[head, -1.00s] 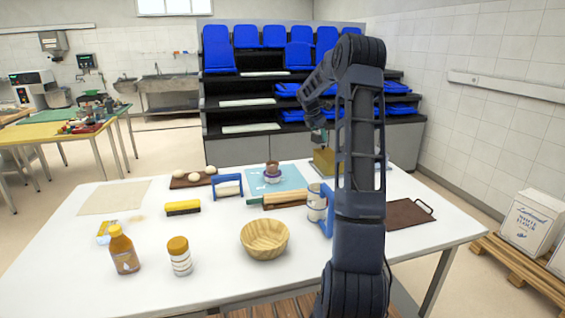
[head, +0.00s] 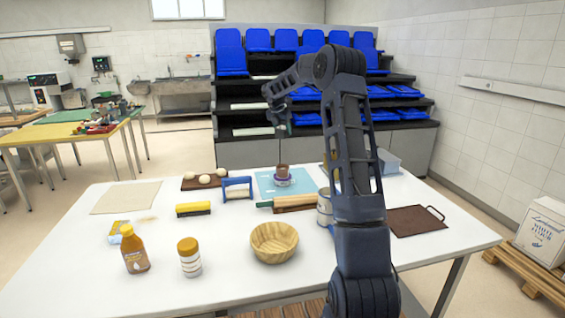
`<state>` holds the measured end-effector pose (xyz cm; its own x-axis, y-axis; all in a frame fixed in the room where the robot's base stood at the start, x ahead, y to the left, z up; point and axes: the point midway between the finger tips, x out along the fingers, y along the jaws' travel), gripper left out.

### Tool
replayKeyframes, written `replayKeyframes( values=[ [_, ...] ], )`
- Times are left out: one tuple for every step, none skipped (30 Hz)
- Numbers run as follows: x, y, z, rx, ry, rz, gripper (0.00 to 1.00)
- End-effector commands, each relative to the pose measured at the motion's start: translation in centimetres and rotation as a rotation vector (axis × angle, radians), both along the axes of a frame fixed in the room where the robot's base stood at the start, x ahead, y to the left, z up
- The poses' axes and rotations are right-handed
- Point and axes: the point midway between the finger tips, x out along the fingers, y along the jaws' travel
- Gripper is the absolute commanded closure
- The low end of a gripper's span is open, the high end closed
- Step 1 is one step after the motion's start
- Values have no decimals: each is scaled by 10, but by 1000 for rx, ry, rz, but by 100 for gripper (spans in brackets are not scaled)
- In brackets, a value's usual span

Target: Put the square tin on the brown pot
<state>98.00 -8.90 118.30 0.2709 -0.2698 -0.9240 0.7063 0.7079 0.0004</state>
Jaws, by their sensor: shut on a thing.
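My gripper (head: 283,123) is in the air above the far part of the table, over the brown pot and well apart from it. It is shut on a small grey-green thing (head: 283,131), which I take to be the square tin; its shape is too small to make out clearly. The brown pot (head: 283,169) stands upright on a purple and white piece (head: 283,181) on the light blue mat (head: 265,187).
A tan box (head: 324,157) is mostly hidden behind my arm. A grey-blue bin (head: 389,163) stands right of it.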

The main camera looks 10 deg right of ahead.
Motion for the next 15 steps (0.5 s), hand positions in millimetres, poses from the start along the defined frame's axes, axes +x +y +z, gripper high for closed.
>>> replayKeyframes(
  values=[
    [0, 0, -12, 0, 2, 1, 74],
    [-1, 0, -19, 0, 3, 0, 74],
    [0, 0, -28, -1, 3, 1, 74],
    [0, 0, -34, -1, 3, 1, 74],
    [0, 0, -40, -1, 2, 0, 74],
    [0, 0, -49, 0, 2, 1, 74],
    [0, 0, -56, 0, 2, 1, 74],
    [0, 1, -62, 0, 2, 1, 74],
    [0, 1, -71, 0, 1, 2, 74],
    [-1, 1, -77, 0, 2, 1, 74],
    [0, 1, -83, 0, 2, 1, 74],
    [0, 1, -90, 0, 0, 1, 74],
    [0, 1, -94, 0, 0, 1, 74],
    [0, 0, -99, 0, 0, 1, 74],
    [0, 0, -104, 0, 0, 0, 74]
  ],
)
